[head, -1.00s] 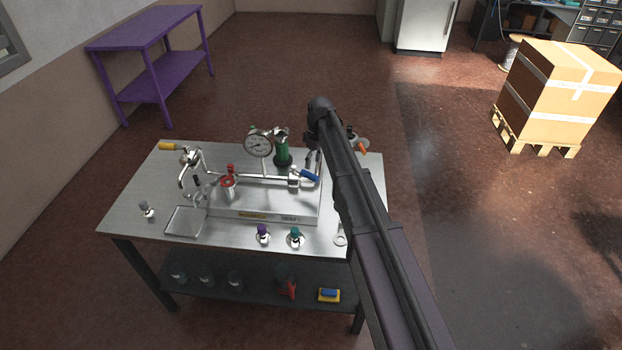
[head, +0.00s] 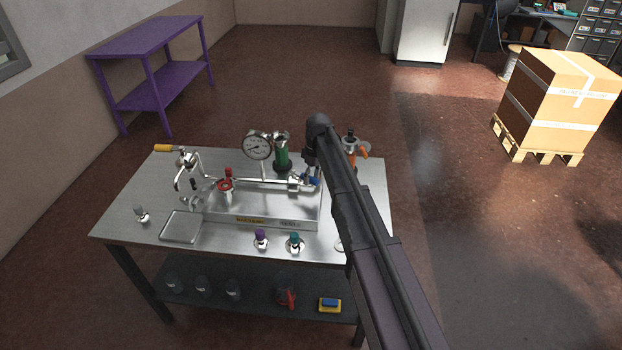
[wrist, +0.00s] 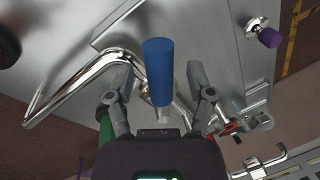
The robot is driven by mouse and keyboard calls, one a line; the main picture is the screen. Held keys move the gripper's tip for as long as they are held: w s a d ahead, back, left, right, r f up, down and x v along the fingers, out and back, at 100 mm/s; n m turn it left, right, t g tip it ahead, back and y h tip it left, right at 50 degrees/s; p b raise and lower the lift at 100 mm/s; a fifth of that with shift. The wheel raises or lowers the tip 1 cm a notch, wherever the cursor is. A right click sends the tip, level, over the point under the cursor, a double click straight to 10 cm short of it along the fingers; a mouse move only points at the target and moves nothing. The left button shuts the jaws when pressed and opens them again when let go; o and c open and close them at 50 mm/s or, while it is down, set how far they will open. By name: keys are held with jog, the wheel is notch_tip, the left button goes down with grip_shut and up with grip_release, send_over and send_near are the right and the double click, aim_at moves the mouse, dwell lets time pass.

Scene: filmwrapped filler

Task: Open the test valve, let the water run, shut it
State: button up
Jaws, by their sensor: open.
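A steel pipe rig stands on the steel table (head: 130,215). A lever valve with a blue handle (head: 315,182) sits at the right end of its horizontal pipe. My gripper (head: 311,166) is at this handle, partly hidden by my arm in the head view. In the wrist view the blue handle (wrist: 158,70) lies between my two open fingers (wrist: 158,90), with a gap on each side. A red knob (head: 226,184) is on the left part. I see no running water.
A pressure gauge (head: 257,146) and a green cylinder (head: 282,152) rise behind the pipe. An orange-handled item (head: 352,148) stands close right of my arm. Purple (head: 261,237) and teal (head: 295,240) knobbed fittings stand in front. A shallow tray (head: 181,227) lies front left.

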grip_shut()
